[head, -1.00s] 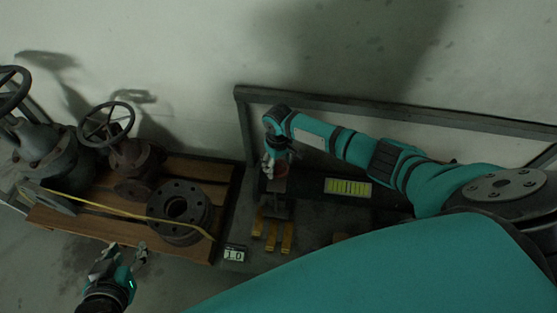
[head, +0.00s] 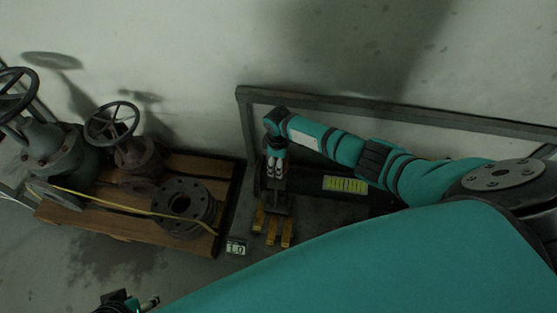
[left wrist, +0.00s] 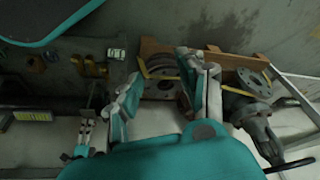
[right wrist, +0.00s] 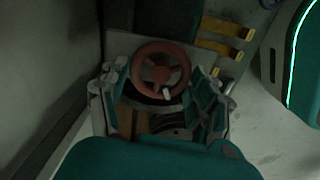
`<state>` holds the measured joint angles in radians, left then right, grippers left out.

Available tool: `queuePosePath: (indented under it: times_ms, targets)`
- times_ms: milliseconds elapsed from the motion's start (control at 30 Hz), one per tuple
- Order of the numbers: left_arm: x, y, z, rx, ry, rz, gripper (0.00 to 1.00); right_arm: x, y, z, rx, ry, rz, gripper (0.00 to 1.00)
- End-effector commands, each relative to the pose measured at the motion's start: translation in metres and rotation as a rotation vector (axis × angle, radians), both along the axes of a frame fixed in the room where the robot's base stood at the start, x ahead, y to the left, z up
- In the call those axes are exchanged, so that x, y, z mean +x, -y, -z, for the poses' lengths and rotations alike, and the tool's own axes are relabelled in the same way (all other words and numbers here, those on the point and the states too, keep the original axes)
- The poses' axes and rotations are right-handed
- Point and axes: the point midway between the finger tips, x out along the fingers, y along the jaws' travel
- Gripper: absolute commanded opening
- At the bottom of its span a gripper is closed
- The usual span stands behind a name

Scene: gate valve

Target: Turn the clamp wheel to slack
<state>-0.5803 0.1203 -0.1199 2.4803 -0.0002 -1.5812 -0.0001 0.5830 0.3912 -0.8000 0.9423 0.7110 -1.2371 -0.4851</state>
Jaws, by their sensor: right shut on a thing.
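The red clamp wheel (right wrist: 161,72) shows in the right wrist view with its round rim, spokes and a small pale knob on its lower edge. My right gripper (head: 275,168) points down over the clamp unit in the head view and hides the wheel there. In the right wrist view its two fingers stand on either side of the wheel, shut on its rim. My left gripper (left wrist: 172,76) has its fingers spread and empty in the left wrist view. In the head view it (head: 145,302) is partly cut off at the bottom edge.
Yellow blocks (head: 272,230) and a number counter (head: 236,247) lie in front of the clamp. A wooden pallet (head: 100,228) at left carries handwheel valves (head: 112,122) and a flange (head: 183,205). A grey frame rail (head: 400,110) runs behind my right arm.

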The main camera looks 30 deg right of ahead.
Motion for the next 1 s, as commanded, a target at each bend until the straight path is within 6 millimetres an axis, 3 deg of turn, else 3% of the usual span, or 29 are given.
queuePosePath:
  times_ms: [200,500,1000]
  targets:
    - [0.001,0.000,-0.004,-0.001,0.005,0.000,0.40,0.000,-0.001,-0.001,0.002,0.001,-0.203,0.31]
    - [0.002,0.000,0.012,0.003,-0.015,0.000,0.40,0.000,-0.001,-0.001,0.002,0.001,-0.455,0.31]
    - [0.006,0.001,0.011,-0.001,-0.004,0.000,0.40,-0.001,-0.001,0.000,0.002,0.002,-0.662,0.31]
